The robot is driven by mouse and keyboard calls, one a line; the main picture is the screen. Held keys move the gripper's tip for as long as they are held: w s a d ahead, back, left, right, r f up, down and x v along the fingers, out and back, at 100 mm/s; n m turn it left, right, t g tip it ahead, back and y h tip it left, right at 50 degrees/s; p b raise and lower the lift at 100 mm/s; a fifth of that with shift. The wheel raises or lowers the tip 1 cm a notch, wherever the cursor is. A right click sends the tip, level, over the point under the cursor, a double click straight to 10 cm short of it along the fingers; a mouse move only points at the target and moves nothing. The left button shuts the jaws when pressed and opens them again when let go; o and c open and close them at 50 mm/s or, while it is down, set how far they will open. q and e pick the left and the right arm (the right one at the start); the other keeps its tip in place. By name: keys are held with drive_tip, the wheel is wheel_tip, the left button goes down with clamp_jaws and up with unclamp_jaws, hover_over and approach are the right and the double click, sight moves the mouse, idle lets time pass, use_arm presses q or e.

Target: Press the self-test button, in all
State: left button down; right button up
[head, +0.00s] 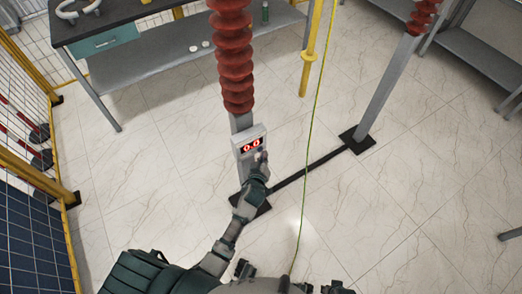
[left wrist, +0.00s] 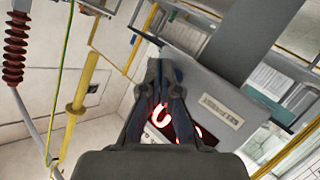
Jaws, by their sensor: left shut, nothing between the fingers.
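A grey box (head: 241,149) with a dark display showing red digits is fixed to the post below a red ribbed insulator (head: 232,60). The box also fills the middle right of the left wrist view (left wrist: 215,90), with a label strip and red lit digits. My left gripper (head: 262,157) is shut and empty at the right side of the box's front. In the left wrist view its closed fingertips (left wrist: 161,68) overlap the box's edge and partly cover the display. I cannot tell whether they touch it. The self-test button cannot be made out. My right gripper is not in view.
A workbench (head: 150,75) with a teal drawer stands behind. A yellow pole (head: 309,50) and a thin yellow-green cable (head: 308,140) run right of the box. A second post (head: 388,90) stands further right. A yellow-framed fence (head: 35,175) is at left. The tiled floor is mostly clear.

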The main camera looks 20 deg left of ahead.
use_arm(q)
drive_tip(key=shift+s+d, duration=0.25)
drive_tip(key=shift+d, duration=0.05)
drive_tip(key=shift+s+d, duration=0.8)
drive_tip(key=shift+d, duration=0.2)
drive_tip(key=shift+s+d, duration=0.75)
drive_tip(key=shift+d, duration=0.25)
